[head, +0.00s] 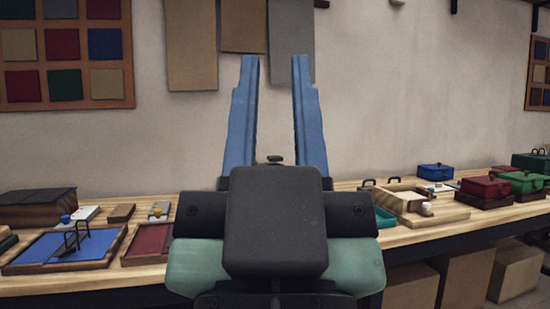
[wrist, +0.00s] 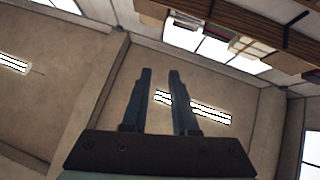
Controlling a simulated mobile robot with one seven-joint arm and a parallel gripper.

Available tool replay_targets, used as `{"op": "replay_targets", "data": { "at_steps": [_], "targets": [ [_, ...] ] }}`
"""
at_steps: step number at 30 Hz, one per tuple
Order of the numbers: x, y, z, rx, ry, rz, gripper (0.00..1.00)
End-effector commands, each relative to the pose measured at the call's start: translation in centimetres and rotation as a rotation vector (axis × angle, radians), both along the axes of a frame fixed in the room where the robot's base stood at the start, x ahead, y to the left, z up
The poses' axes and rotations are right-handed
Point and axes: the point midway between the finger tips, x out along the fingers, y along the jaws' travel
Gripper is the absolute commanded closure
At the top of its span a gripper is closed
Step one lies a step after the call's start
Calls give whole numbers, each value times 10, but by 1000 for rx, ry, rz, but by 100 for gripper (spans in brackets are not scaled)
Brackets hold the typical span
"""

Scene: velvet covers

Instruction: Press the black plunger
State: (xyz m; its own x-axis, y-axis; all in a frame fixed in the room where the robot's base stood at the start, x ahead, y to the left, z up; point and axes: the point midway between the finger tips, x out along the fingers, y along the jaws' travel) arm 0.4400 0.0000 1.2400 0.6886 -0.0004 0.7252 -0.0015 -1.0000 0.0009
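My gripper (head: 275,62) points upward in the middle of the head view, its two blue fingers apart with nothing between them. It is well above the bench top and hides the middle of the bench. The wrist view also shows the gripper (wrist: 160,74) open and empty, against the ceiling. A small dark knob (head: 275,159) shows just above my dark gripper body, between the bases of the fingers. I cannot tell whether it is the black plunger, and what is under it is hidden.
A long wooden bench (head: 440,217) runs along the wall. On its left are a blue tray (head: 60,250), a red tray (head: 148,240) and a dark box (head: 38,205). On its right are a cream tray (head: 400,198) and several coloured boxes, including a red one (head: 485,188).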

Motion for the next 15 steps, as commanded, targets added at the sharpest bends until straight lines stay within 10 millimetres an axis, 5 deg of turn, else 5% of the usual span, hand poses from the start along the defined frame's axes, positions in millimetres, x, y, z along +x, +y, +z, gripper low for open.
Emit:
{"op": "replay_targets", "data": {
  "at_steps": [6, 11, 15],
  "targets": [
    [0, 0, 6, 0, -1, 0, 100],
    [0, 0, 32, 0, -1, 0, 100],
    [0, 0, 72, 0, -1, 0, 100]
  ]
}}
